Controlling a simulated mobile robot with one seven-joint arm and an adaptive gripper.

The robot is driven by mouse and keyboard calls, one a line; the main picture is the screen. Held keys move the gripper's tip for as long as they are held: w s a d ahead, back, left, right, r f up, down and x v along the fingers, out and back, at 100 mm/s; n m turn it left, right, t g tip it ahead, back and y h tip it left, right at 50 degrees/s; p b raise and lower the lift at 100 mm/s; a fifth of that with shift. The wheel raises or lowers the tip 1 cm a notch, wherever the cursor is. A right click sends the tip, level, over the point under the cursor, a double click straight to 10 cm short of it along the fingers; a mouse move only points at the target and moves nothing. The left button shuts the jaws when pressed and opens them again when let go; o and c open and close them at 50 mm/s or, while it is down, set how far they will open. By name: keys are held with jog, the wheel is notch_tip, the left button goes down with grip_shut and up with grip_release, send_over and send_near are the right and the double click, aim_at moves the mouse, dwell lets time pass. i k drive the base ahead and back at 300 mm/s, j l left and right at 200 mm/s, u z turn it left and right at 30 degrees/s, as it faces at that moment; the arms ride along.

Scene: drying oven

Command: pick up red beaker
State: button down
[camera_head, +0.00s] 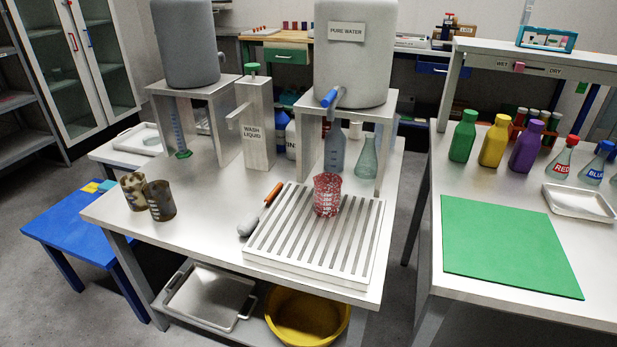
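The red beaker (327,195) stands upright on the white slatted drain rack (313,240) on the middle table. It is see-through red with pale markings and sits near the back of the rack. My gripper is not in view.
A brush with an orange handle (272,194) lies at the rack's left edge. Two brown beakers (159,201) stand at the table's left. The pure water tank (352,50) on its stand (385,155) rises behind the red beaker, with glassware underneath. A green mat (508,245) lies on the right table.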

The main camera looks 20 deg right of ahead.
aim_at(326, 186)
jog(key=i+j, duration=0.1)
jog(key=j, duration=0.15)
jog(key=i+j, duration=0.1)
jog(key=j+z, duration=0.1)
jog(key=z, duration=0.25)
jog(key=j+z, duration=0.15)
jog(key=z, duration=0.25)
jog(key=j+z, duration=0.1)
jog(key=z, duration=0.25)
jog(key=i+j+z, duration=0.1)
jog(key=z, duration=0.25)
jog(key=i+j+z, duration=0.1)
jog(key=j+z, duration=0.45)
jog(key=z, duration=0.2)
jog(key=i, duration=0.05)
